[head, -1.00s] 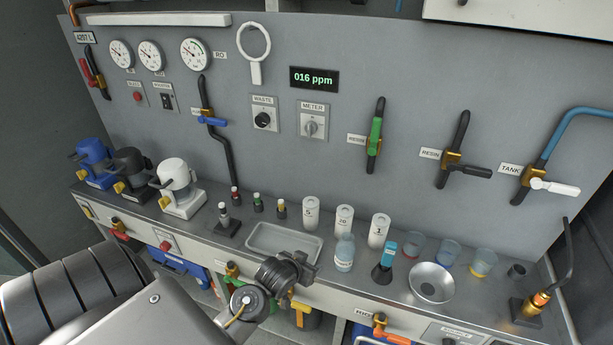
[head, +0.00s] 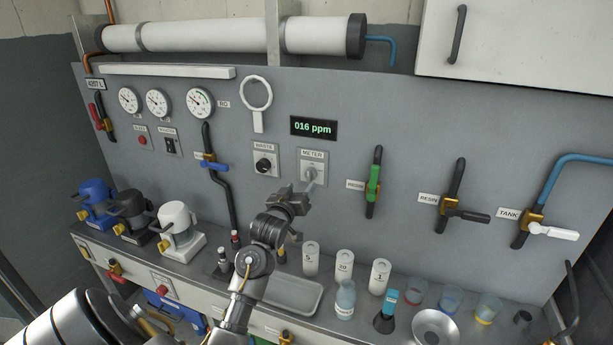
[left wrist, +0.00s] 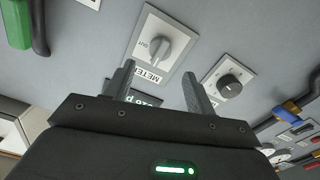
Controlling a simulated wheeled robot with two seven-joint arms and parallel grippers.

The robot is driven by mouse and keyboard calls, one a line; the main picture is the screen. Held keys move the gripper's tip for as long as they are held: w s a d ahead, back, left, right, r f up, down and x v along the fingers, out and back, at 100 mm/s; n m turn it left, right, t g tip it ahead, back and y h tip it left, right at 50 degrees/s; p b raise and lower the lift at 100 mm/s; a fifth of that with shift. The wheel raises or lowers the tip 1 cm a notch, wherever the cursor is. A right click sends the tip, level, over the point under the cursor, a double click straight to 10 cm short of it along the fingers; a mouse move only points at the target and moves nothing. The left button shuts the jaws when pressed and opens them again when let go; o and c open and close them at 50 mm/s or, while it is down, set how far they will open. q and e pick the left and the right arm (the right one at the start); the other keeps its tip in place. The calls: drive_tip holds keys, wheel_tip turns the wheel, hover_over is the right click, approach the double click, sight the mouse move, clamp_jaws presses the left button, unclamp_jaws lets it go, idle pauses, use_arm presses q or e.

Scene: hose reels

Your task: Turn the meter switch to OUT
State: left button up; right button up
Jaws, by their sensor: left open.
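The meter switch (head: 311,174) is a grey knob on a light square plate on the wall panel, under a METER label, right of the waste switch. My left gripper (head: 306,187) is just in front of and below it, and its tip partly covers the plate. In the left wrist view the knob (left wrist: 167,48) sits beyond the open, empty fingers (left wrist: 159,85), roughly in line with the gap and apart from them. The word OUT (left wrist: 143,43) shows on the plate beside the knob. The head view does not show the knob's pointing clearly. My right gripper is not in view.
The black waste switch (head: 264,165) is close on the left. A display reading 016 ppm (head: 313,127) is above. A green-handled valve (head: 373,183) is to the right. Below, the bench holds a tray (head: 308,303), white cylinders (head: 344,266) and a bottle (head: 345,298).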

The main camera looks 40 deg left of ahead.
sight(308, 177)
use_arm(q)
drive_tip(key=p+x, duration=0.1)
drive_tip(key=x, duration=0.6)
drive_tip(key=shift+w+p, duration=0.1)
drive_tip(key=shift+p, duration=0.2)
drive_tip(key=shift+c, duration=0.2)
